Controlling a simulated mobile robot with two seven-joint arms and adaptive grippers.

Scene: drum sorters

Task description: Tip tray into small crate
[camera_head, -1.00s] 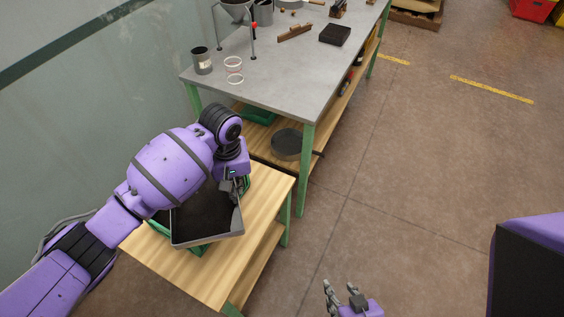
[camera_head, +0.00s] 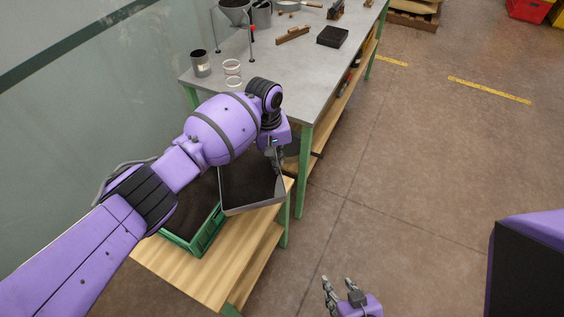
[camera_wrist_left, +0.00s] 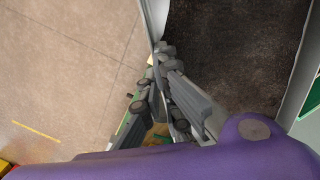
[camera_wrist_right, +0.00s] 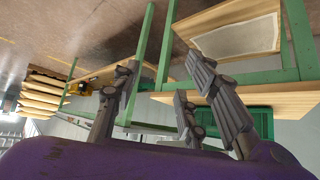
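The grey-rimmed tray (camera_head: 252,209) is dark inside, with a grainy dark surface in the left wrist view (camera_wrist_left: 297,105). I cannot tell how much lies in it. My left gripper (camera_head: 275,157) is shut on the tray's wall at its far right side; the fingers pinch the rim in the left wrist view (camera_wrist_left: 158,55). The tray hangs to the right of the green small crate (camera_head: 208,236), near the wooden stand's right edge. The crate holds dark material, and my arm hides part of it. My right gripper (camera_head: 343,296) is open and empty, low over the floor.
The wooden stand (camera_head: 185,277) has bare room at its front. A grey workbench (camera_head: 290,75) behind it carries a cup (camera_head: 201,62), a clear ringed jar (camera_head: 232,72), a dark block (camera_head: 333,36) and tools. Open floor lies to the right.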

